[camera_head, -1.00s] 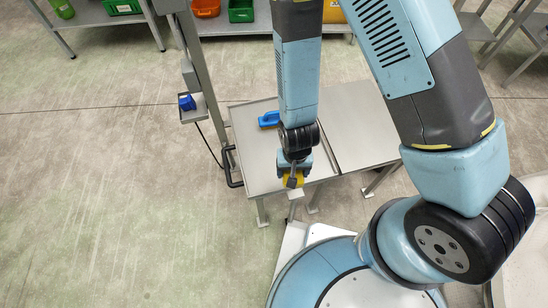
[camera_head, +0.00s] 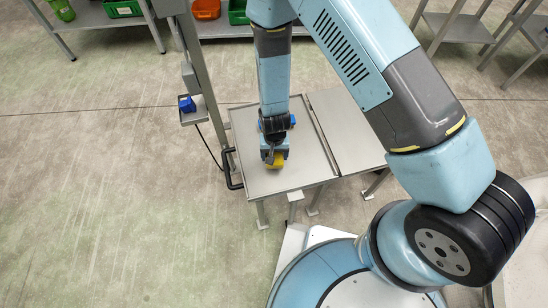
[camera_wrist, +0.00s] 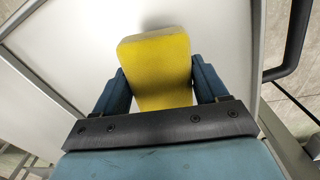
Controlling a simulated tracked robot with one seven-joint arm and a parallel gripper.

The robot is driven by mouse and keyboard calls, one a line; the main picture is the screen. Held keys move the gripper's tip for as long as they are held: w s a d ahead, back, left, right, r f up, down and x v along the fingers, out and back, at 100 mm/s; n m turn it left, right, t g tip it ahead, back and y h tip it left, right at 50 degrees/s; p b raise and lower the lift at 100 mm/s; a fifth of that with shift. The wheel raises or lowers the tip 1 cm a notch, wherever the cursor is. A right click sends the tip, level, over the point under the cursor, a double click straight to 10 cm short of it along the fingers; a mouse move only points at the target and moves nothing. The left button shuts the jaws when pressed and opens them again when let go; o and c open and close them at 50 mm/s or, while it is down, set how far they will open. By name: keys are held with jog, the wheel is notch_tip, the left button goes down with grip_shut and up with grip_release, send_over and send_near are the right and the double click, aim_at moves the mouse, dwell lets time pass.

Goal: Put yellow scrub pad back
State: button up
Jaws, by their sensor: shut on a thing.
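The yellow scrub pad (camera_head: 276,161) is held in my gripper (camera_head: 273,155) over the left part of the metal table (camera_head: 255,181). In the wrist view the yellow pad (camera_wrist: 158,68) sits between the two blue fingers of my gripper (camera_wrist: 160,85), which are shut on its sides. The pale table top (camera_wrist: 80,45) lies behind it. I cannot tell whether the pad touches the table. A blue object (camera_head: 292,120) on the table is mostly hidden behind my arm.
A post with a small tray holding a blue item (camera_head: 187,104) stands left of the table. A black handle (camera_head: 231,172) sticks out at the table's left edge. Shelves with a green bin (camera_head: 122,9) and an orange bin (camera_head: 206,9) stand at the back. The right table half (camera_head: 345,130) is clear.

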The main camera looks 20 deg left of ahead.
jog(key=shift+w+a+f, duration=0.15)
jog(key=shift+w+f, duration=0.05)
jog(key=shift+f, duration=1.55)
jog(key=o, duration=1.2)
notch_tip(320, 180, up, 12)
jog(key=shift+r, duration=0.1)
